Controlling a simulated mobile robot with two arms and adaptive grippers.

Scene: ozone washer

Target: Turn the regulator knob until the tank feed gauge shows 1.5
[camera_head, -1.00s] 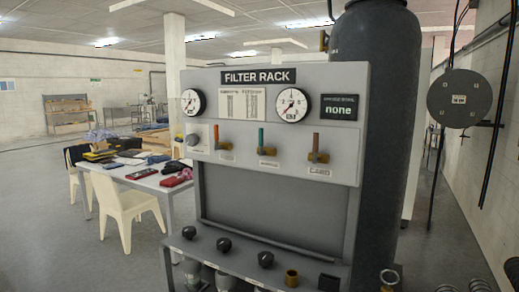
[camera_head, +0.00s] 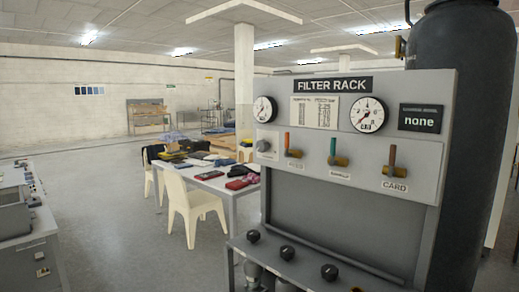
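The grey FILTER RACK panel (camera_head: 420,98) stands at the right. It has a left round gauge (camera_head: 265,109) and a right round gauge (camera_head: 368,115). Their captions and exact readings are too small to read, so I cannot tell which is the tank feed gauge. A round grey knob (camera_head: 264,146) sits below the left gauge; it looks like the regulator knob, but no label is legible. Neither of my grippers is in view.
Lever valves with green (camera_head: 332,150), orange and brown handles line the panel. Black knobs (camera_head: 287,253) stand on the lower shelf. A dark tank (camera_head: 468,150) stands behind the rack. A cluttered table (camera_head: 215,180), a chair (camera_head: 190,210) and a grey cabinet (camera_head: 28,255) are left; floor between is clear.

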